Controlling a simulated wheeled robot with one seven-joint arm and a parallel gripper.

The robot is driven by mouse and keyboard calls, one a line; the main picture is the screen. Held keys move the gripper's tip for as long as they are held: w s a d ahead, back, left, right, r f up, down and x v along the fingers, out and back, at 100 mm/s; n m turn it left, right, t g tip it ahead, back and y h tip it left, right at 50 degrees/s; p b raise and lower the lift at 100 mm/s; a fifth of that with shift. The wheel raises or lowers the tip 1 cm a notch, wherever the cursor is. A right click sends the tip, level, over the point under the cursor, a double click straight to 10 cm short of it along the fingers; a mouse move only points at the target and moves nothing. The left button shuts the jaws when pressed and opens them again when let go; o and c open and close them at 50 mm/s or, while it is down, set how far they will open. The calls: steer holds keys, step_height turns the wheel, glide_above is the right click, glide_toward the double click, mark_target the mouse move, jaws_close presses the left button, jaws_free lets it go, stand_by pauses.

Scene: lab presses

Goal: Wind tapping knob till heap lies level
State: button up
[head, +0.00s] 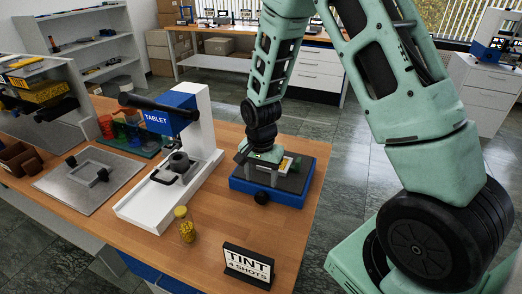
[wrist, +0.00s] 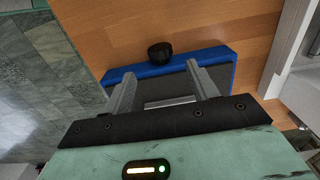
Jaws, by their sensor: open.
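The tapping device is a low blue base (head: 240,187) with a dark grey top, near the table's right edge. Its round black knob (head: 262,197) sticks out of the front side; it also shows in the wrist view (wrist: 160,52), just beyond my fingertips. My gripper (head: 262,166) is above the device's top, pointing down. In the wrist view my gripper (wrist: 162,68) has its two grey fingers wide apart, with nothing between them and apart from the knob. A small yellow patch (head: 286,163) shows beside my gripper; I cannot tell whether it is the heap.
Left of the device stands a white press (head: 198,150) with a blue TABLET head and black lever. A yellow-filled jar (head: 185,225) and a TINT 4 SHOTS sign (head: 248,265) stand at the table front. A metal plate (head: 88,180) lies farther left.

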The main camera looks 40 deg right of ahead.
mark_target(261, 194)
step_height(261, 194, up, 10)
steer(key=b, duration=0.1)
steer(key=shift+f, duration=0.25)
